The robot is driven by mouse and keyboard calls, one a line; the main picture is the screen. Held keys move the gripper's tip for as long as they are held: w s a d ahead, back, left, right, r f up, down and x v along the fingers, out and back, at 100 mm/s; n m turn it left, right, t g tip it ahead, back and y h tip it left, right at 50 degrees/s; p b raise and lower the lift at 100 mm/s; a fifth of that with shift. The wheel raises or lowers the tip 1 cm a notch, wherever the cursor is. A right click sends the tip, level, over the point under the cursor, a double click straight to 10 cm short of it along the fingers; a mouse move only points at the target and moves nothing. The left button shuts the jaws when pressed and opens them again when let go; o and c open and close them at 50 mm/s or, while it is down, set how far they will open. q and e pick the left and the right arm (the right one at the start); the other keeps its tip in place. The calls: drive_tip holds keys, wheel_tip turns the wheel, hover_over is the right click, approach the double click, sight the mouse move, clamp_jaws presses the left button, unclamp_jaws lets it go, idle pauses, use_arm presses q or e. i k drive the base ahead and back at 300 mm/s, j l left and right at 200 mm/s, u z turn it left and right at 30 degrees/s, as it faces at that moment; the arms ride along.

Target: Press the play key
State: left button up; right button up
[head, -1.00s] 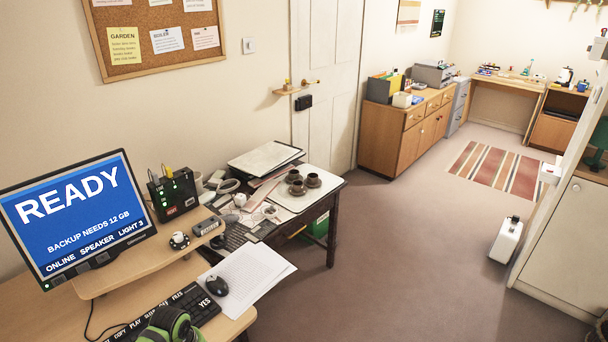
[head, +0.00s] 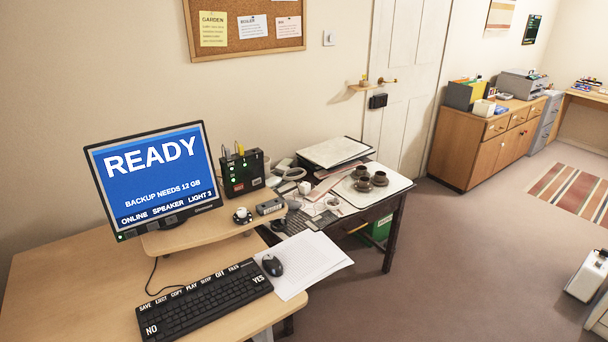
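The black keyboard (head: 205,307) lies on the wooden desk in front of the monitor. White labels run along its back edge, and PLAY (head: 192,287) stands near the middle, between COPY (head: 176,294) and a label that seems to read SLEEP (head: 206,281). A NO label (head: 152,330) is at its front left and a YES label (head: 258,280) at its right end. The monitor (head: 155,175) shows READY, "BACKUP NEEDS 12 GB" and "ONLINE SPEAKER LIGHT 3" on blue. Neither of my grippers is in view.
A black mouse (head: 272,265) sits on white papers (head: 305,267) right of the keyboard. A wooden riser (head: 178,236) carries the monitor and small devices. A black box with green lights (head: 242,174) stands behind. The desk left of the keyboard (head: 60,280) is clear.

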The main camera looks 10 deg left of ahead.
sight(193, 286)
drive_tip(key=u, duration=1.2)
